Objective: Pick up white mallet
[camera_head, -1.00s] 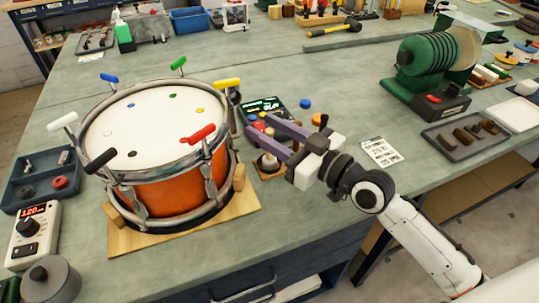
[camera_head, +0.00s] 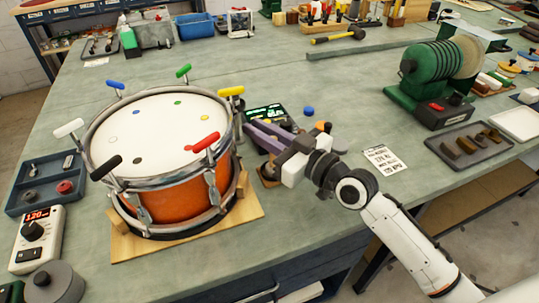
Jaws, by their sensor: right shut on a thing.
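My right gripper (camera_head: 262,137) reaches in from the right, just right of the drum, over a small wooden stand (camera_head: 268,178). Its two purple fingers are close together, shut on what appears to be the white mallet. The fingers hide the mallet almost wholly, so its tilt and whether it still touches the stand cannot be told. My left gripper is not in view.
The orange drum (camera_head: 170,205) stands on a wooden board (camera_head: 130,247), with coloured handles around its rim, including red (camera_head: 206,142) and yellow (camera_head: 231,91).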

